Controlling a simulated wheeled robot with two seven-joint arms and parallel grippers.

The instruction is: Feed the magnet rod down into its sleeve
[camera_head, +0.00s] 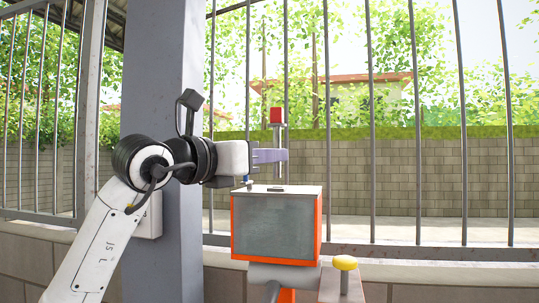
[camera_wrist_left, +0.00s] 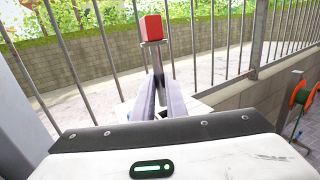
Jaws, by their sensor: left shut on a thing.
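The magnet rod has a red block-shaped head (camera_head: 277,115) and a thin grey shaft; it stands upright above an orange-framed box. In the left wrist view its red head (camera_wrist_left: 150,28) and shaft (camera_wrist_left: 157,62) show beyond the fingers. My left gripper (camera_head: 280,156) comes in level from the left and is shut on the shaft below the head. The fingers (camera_wrist_left: 157,88) hide part of the shaft. A small dark patch (camera_head: 277,190) on the box top lies below the rod; I cannot tell whether it is the sleeve's mouth. My right gripper is not in view.
The orange-framed box (camera_head: 277,227) has a grey front panel. A small blue-topped pin (camera_head: 248,181) stands at its top left. A yellow knob (camera_head: 345,263) is at front right. A grey pillar (camera_head: 165,75) stands left, and a barred fence (camera_head: 371,120) runs behind.

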